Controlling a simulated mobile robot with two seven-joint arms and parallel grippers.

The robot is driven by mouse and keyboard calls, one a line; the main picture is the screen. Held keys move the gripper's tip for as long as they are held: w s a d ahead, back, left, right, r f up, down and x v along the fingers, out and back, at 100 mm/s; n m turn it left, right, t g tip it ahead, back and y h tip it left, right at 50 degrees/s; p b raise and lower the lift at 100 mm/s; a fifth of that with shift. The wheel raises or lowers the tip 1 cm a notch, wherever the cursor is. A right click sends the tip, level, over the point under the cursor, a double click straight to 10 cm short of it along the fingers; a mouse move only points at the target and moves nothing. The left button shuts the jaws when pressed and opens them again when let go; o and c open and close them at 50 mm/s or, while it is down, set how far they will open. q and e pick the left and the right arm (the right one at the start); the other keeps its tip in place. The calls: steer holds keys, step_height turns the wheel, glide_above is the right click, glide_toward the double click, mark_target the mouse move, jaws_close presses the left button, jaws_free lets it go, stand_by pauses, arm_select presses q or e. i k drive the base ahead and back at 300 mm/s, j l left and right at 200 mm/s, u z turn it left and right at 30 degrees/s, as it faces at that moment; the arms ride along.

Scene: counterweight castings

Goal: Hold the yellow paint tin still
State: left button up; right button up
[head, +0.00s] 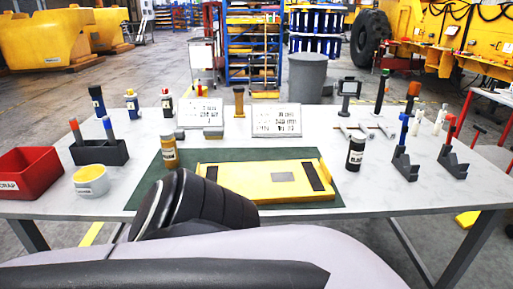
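A small pale grey tin with yellow inside (90,181) stands upright near the table's left front edge, beside a red scrap bin. Nothing of mine touches it. Dark and pale parts of my own arm fill the bottom of the head view and cover the front middle of the table. No fingertips of either gripper show.
The red bin (27,175) and a dark holder (98,153) with two tools stand close to the tin. A yellow plate (262,182) lies on the green mat (148,190). A black bottle (355,153) and dark tool stands (452,162) are to the right. The right front table is clear.

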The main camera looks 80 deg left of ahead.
mark_target(169, 146)
steer(key=u, duration=2.45)
